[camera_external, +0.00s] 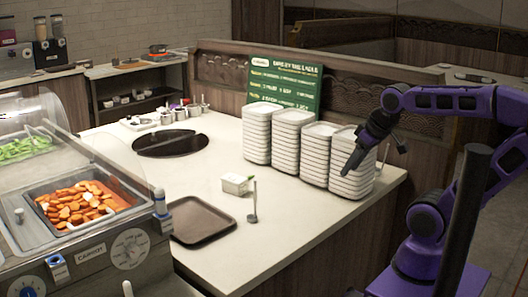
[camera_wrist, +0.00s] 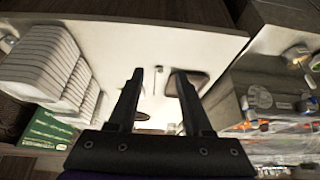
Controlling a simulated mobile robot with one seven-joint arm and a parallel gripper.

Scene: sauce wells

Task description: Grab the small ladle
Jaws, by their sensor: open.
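The small ladle (camera_external: 252,204) stands on the pale counter in the external view, its thin handle pointing up, just right of a white tub (camera_external: 236,184). In the wrist view a small grey shape that looks like the ladle (camera_wrist: 159,69) shows between the fingertips, further off on the counter. My gripper (camera_external: 352,165) is raised in front of the right-hand tray stacks, well above and to the right of the ladle. In the wrist view my gripper (camera_wrist: 158,73) has its two dark fingers apart, with nothing held.
Tall stacks of white trays (camera_external: 286,138) stand behind, near a green menu board (camera_external: 285,80). A brown tray (camera_external: 203,221) lies left of the ladle. A food warmer (camera_external: 95,215) fills the left side. The counter (camera_external: 300,215) right of the ladle is clear.

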